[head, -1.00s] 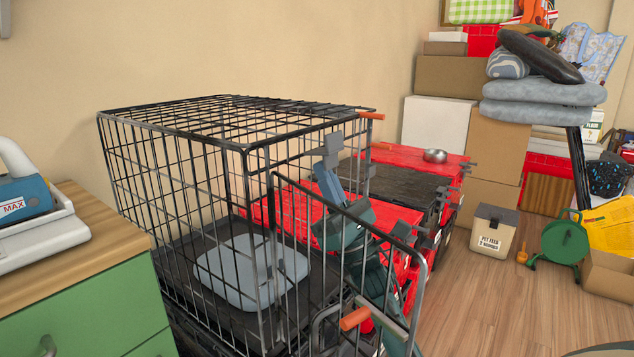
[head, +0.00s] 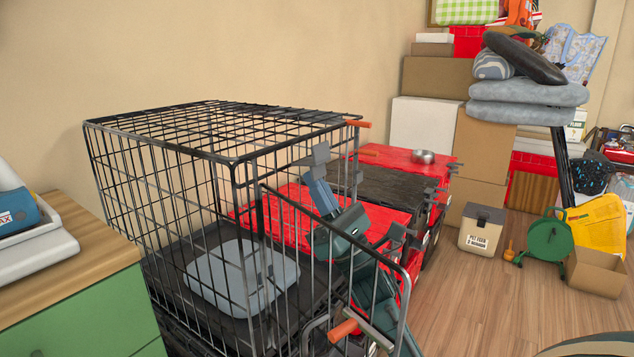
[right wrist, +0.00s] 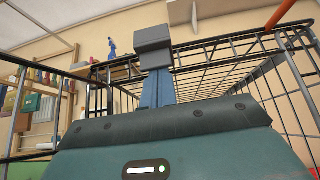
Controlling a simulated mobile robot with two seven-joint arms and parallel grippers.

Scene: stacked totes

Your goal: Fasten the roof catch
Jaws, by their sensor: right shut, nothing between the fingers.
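A black wire crate (head: 236,156) stands left of centre, with a grey cushion (head: 240,274) inside. An orange handle (head: 357,124) sticks out at its top right corner, and another orange piece (head: 368,153) shows just below. A wire panel (head: 335,239) with an orange grip (head: 344,327) is at the front, swung outward. My right gripper (head: 316,158) is shut and empty, below and left of the top corner handle, apart from it. In the right wrist view the shut fingertips (right wrist: 154,46) stand before the crate's top bars, with an orange bar (right wrist: 288,12) at upper right. My left gripper is out of view.
Red and black totes (head: 376,190) stand behind the crate, with a metal bowl (head: 424,157) on top. A green cabinet (head: 75,300) is at left. A pet feed bin (head: 481,229) and green reel (head: 546,240) stand right. The wood floor (head: 480,310) is clear at front right.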

